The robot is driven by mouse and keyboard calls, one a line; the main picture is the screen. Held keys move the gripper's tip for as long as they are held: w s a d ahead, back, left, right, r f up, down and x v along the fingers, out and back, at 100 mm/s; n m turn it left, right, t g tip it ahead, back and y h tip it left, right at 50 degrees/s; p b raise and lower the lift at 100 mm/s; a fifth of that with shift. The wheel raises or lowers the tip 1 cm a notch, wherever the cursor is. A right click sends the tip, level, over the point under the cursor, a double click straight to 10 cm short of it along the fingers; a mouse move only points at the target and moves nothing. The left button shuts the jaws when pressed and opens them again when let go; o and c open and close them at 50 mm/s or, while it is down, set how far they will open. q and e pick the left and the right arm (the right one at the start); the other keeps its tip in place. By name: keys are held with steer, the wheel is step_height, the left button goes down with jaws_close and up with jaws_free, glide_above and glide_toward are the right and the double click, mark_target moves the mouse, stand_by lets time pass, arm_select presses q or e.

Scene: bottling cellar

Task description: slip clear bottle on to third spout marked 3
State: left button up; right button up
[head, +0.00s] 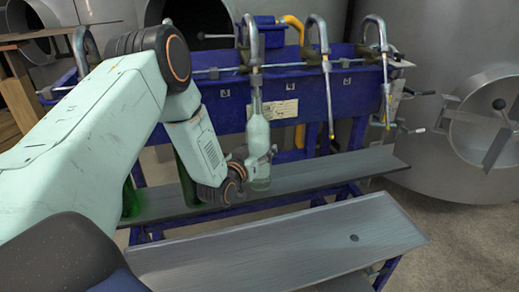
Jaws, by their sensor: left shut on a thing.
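A clear bottle (258,137) stands upright, or nearly so, at the filling rack. My left gripper (262,160) is shut on its lower body. The bottle's mouth is in line with the lower part of a curved metal spout (253,42) and meets it in the picture. I cannot tell how far the spout's tube reaches into the neck. The bottle's base shows just in front of the grey shelf (325,174); I cannot tell whether it touches. The spout numbers are too small to read. My right gripper is not in view.
Two more spouts (319,37) (376,40) hang free to the right, and one (84,47) stands far left. Green bottles (130,196) (187,178) stand on the shelf's left part, partly behind my arm. A lower grey board (290,240) is bare in front.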

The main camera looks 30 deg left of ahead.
arm_select(q)
steer(key=shift+d+f+b, duration=0.1)
steer(key=shift+f+b, duration=0.5)
steer(key=shift+f, duration=0.1)
stand_by(0.6)
steer(key=o, duration=1.7)
steer(key=shift+o, duration=0.6)
steer(key=shift+s+f, duration=0.1)
steer(key=shift+f, duration=0.05)
steer(key=s+d+r, duration=0.1)
steer(key=s, duration=1)
steer(key=shift+s+d+r, duration=0.25)
steer(key=shift+s+d, duration=0.05)
steer(key=shift+s, duration=0.05)
steer(key=w, duration=0.4)
steer(key=w+a+f, duration=0.1)
steer(key=w, duration=0.7)
steer(key=shift+a+f, duration=0.15)
steer(key=shift+a, duration=0.1)
steer(key=shift+s+r, duration=0.1)
steer(key=shift+r, duration=0.1)
